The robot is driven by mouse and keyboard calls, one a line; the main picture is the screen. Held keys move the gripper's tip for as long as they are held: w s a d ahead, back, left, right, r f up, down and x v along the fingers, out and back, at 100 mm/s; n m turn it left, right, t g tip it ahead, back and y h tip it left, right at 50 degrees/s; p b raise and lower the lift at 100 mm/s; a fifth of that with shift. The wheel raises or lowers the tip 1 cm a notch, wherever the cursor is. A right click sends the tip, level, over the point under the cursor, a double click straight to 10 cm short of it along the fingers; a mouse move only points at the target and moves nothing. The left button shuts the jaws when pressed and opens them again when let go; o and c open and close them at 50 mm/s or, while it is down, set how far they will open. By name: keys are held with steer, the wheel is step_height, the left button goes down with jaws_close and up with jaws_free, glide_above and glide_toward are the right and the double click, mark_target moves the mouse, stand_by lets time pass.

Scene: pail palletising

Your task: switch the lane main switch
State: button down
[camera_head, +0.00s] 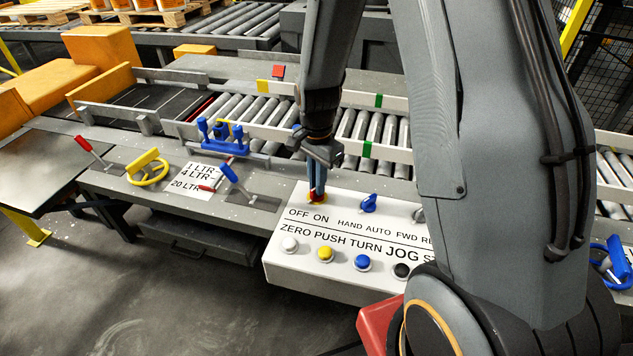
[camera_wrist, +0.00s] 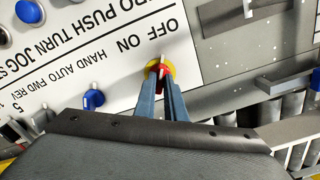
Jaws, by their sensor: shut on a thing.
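The lane main switch is a red knob on a yellow round plate above the OFF ON label; it shows in the wrist view (camera_wrist: 162,71) and in the head view (camera_head: 313,198). My gripper (camera_head: 317,190) points down at the top left of the white control panel (camera_head: 290,268). In the wrist view the two blue-grey fingers of my gripper (camera_wrist: 162,82) are shut on the red knob, one on each side. A pale pointer mark shows on the knob. The fingers hide part of the knob.
The panel also carries a blue HAND AUTO knob (camera_head: 368,203) and a row of buttons, among them white (camera_head: 289,244), yellow (camera_head: 325,254) and blue (camera_head: 362,262). A blue lever (camera_head: 231,173) and a yellow handwheel (camera_head: 148,168) stand to the left. A roller conveyor (camera_head: 350,136) runs behind.

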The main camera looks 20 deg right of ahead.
steer(key=n+p, duration=0.1)
steer(key=n, duration=0.6)
steer(key=shift+r+p, duration=0.1)
steer(key=shift+p, duration=0.2)
steer(key=n, duration=0.5)
steer(key=shift+w+n+p, duration=0.15)
steer(key=shift+n+p, duration=0.15)
steer(key=shift+p, duration=0.1)
steer(key=c, duration=1.8)
jaws_free()
steer(key=shift+r+b, duration=0.8)
steer(key=shift+r, duration=3.1)
steer(key=shift+t, duration=0.6)
steer(key=s+r, duration=0.1)
steer(key=s, duration=0.4)
steer(key=s+r, duration=0.2)
steer(key=s, duration=0.3)
steer(key=s+r, duration=0.1)
steer(key=s, duration=0.4)
steer(key=shift+s+a+r, duration=0.1)
steer(key=shift+s+r, duration=0.05)
steer(key=shift+r, duration=0.15)
